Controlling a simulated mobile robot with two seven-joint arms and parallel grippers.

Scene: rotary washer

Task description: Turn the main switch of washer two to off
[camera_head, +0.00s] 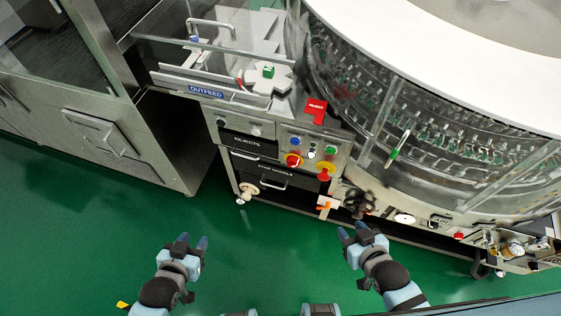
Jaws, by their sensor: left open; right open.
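The washer's control panel (310,141) is on the front of a steel cabinet at the picture's middle. A red and yellow rotary knob (293,159) sits at its lower left and looks like the main switch; its pointing direction is too small to read. A red button on a yellow base (326,171) is to its right. My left gripper (192,241) is open and empty over the floor, below and left of the panel. My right gripper (351,231) is open and empty, below and right of the panel. Both are apart from the knob.
Drawers with handles (273,183) lie below the panel. A pale handwheel (247,190) and a dark handwheel (359,203) stick out lower down. The round glazed washer drum (430,130) fills the right. A steel cabinet (120,140) stands left. The green floor (100,230) in front is clear.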

